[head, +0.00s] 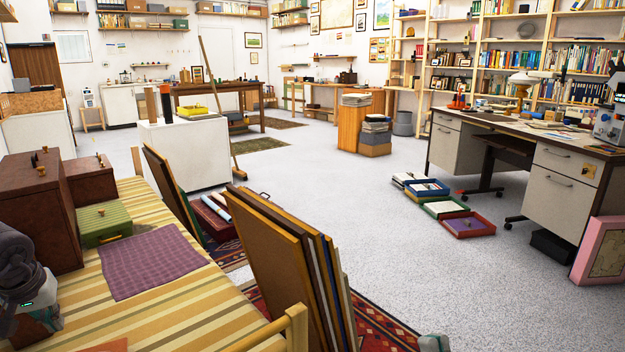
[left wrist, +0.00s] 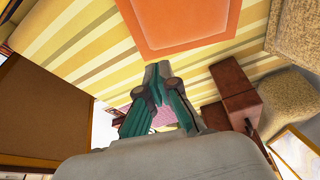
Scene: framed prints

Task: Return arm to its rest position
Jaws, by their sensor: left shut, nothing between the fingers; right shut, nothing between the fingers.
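My left gripper (left wrist: 157,70) is over the striped bench in the left wrist view. Its green-sided fingers are closed together with nothing between them. In the head view, the dark end of my left arm (head: 20,270) is at the left edge, beside the brown case; its fingertips are not clear there. A small grey piece of my right gripper (head: 433,343) shows at the bottom edge of the head view, near the patterned rug. Most of that arm is out of view.
A yellow striped bench (head: 175,300) holds a purple cloth (head: 150,260), a green case (head: 103,225) and brown cases (head: 35,205). An orange panel (left wrist: 185,22) lies near the left gripper. Large framed boards (head: 270,260) lean beside the bench. Open floor (head: 380,250) lies beyond.

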